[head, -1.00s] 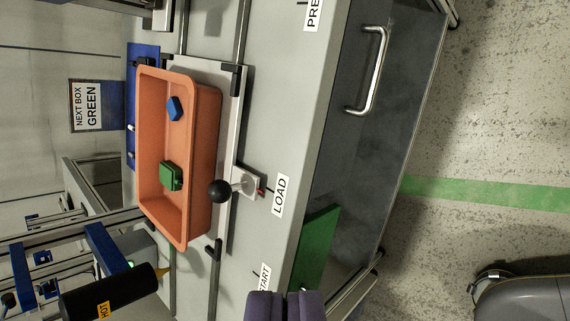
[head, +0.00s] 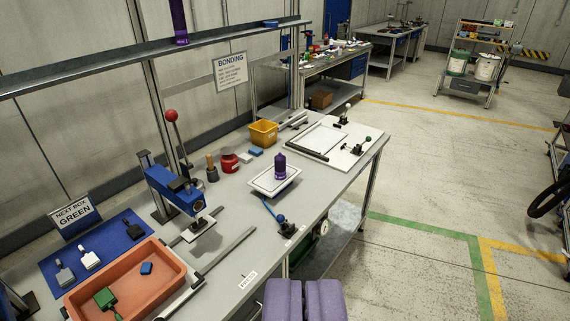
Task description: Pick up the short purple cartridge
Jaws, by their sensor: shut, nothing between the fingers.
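A short purple cartridge (head: 280,170) with a narrower tip stands upright on a white tray (head: 262,189) in the middle of the bench. A taller purple cartridge (head: 179,22) stands on the overhead shelf at upper left, its top cut off by the frame. My gripper (head: 303,285), with purple fingers, shows at the bottom edge. It is shut and empty, low in the picture and well apart from the short cartridge.
An orange bin (head: 132,287) with green and blue parts is at lower left. A blue press (head: 172,188) with a red knob, a red container (head: 228,163) and a yellow bin (head: 263,133) stand left of or behind the tray. A blue-knobbed lever (head: 281,218) is in front.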

